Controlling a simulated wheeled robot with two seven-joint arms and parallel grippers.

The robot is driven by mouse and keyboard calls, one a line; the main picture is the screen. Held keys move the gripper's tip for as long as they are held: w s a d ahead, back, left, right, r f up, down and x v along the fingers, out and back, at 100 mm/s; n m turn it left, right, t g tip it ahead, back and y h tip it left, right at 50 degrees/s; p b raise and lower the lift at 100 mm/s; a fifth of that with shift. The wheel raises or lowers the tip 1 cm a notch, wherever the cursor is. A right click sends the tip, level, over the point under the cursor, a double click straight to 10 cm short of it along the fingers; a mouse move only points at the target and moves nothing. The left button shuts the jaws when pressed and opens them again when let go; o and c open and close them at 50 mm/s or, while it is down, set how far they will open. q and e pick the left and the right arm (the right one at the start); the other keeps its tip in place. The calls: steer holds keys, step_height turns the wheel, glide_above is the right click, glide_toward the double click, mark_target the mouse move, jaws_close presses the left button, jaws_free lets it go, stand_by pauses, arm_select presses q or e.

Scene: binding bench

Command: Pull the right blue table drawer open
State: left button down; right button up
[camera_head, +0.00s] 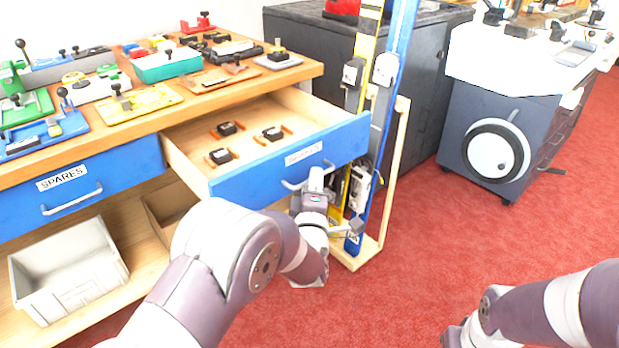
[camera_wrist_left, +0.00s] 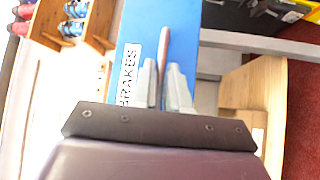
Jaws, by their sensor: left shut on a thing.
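The right blue table drawer (camera_head: 255,180), labelled BRAKES, stands pulled out from the wooden table, with its inside showing. Several small black parts with orange strips (camera_head: 226,128) lie in it. My left gripper (camera_head: 316,180) is at the drawer's front and shut on its metal handle (camera_head: 290,185). In the left wrist view, the two fingers (camera_wrist_left: 162,68) close around the handle bar (camera_wrist_left: 164,42) beside the blue front (camera_wrist_left: 188,30). My right arm shows at the lower right in the head view, with its gripper (camera_head: 452,338) cut off by the bottom edge.
The left SPARES drawer (camera_head: 85,190) is closed. Tools and fixtures crowd the tabletop (camera_head: 190,100). A grey bin (camera_head: 70,275) sits on the lower shelf. A wooden rack (camera_head: 385,200) with skis (camera_head: 395,80) stands close right of the open drawer. Red floor (camera_head: 440,230) is clear further right.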

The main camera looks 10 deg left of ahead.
stand_by(0.3)
arm_select(q)
steer(key=c, duration=1.2)
jaws_free()
steer(key=s+d+f+p, duration=0.1)
steer(key=s+p, duration=0.2)
steer(key=s, duration=0.9)
steer(key=shift+s+d+f, duration=0.25)
steer(key=shift+s+f, duration=0.05)
steer(key=shift+f, duration=0.05)
